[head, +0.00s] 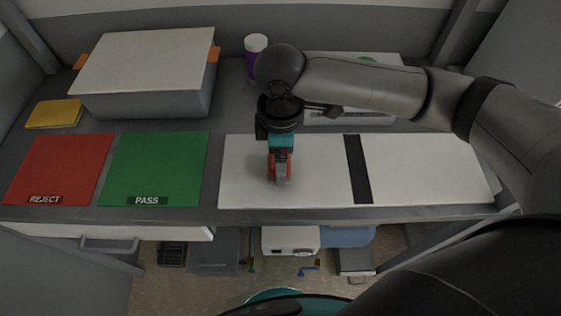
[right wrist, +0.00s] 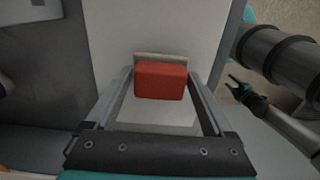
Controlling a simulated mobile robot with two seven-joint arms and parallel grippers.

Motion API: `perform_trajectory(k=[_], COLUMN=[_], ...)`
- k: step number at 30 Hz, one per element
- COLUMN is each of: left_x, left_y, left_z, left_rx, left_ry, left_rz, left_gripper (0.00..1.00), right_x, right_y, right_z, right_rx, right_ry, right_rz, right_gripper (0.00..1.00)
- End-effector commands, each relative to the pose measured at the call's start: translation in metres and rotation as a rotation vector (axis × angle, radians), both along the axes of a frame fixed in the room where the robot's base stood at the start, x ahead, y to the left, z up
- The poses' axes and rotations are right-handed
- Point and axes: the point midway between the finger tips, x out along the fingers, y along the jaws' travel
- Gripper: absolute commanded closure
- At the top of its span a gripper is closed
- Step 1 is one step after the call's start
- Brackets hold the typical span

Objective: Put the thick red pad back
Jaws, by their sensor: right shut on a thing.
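The thick red pad (right wrist: 160,82) is a red block with a pale grey strip along its far edge in the right wrist view. My right gripper (right wrist: 160,92) is shut on it, one finger at each side. In the head view the right gripper (head: 281,172) points down over the left part of a white mat (head: 420,165), with red edges of the pad (head: 272,166) showing around a finger. I cannot tell whether the pad touches the mat. My left gripper (right wrist: 238,88) shows small at the right of the wrist view, low beside the table, its fingers apart and empty.
A black strip (head: 358,168) crosses the mat. A green PASS mat (head: 153,165), a red REJECT mat (head: 58,165) and a yellow pad (head: 54,113) lie left.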

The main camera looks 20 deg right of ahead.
Motion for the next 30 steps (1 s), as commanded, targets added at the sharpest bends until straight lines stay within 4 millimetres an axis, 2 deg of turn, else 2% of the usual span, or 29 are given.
perform_trajectory(k=[1, 3, 10, 11, 14, 23, 26, 30], left_x=[0.000, 0.000, 0.000, 0.000, 0.000, 0.000, 0.000, 0.000], left_y=[0.000, 0.000, 0.000, 0.000, -0.001, -0.001, -0.001, -0.001], left_z=[-0.003, -0.004, -0.003, -0.003, -0.003, -0.002, 0.001, 0.009], left_rx=[0.000, 0.000, -0.001, -0.001, -0.001, -0.001, -0.001, -0.001], left_ry=[0.000, 0.000, 0.000, 0.000, -0.001, -0.001, -0.001, -0.001], left_rz=[0.000, 0.000, 0.000, 0.000, 0.000, 0.000, 0.000, 0.000], left_gripper=[0.50, 0.50, 0.50, 0.50, 0.50, 0.50, 0.50, 0.50], right_x=[-0.001, 0.000, 0.000, 0.000, 0.000, 0.000, 0.001, 0.001], right_y=[0.000, 0.000, 0.000, 0.000, 0.000, 0.000, 0.001, 0.001], right_z=[-0.009, -0.013, -0.014, -0.014, -0.014, -0.010, 0.001, 0.029], right_rx=[-0.001, -0.001, 0.001, 0.001, 0.001, 0.001, 0.001, 0.002], right_ry=[0.001, 0.001, 0.000, 0.000, 0.000, -0.001, -0.002, -0.005], right_rz=[0.000, 0.001, 0.001, 0.001, 0.001, 0.001, 0.001, 0.001], right_gripper=[0.58, 0.58, 0.58, 0.11, 0.00, 0.00, 0.00, 0.00])
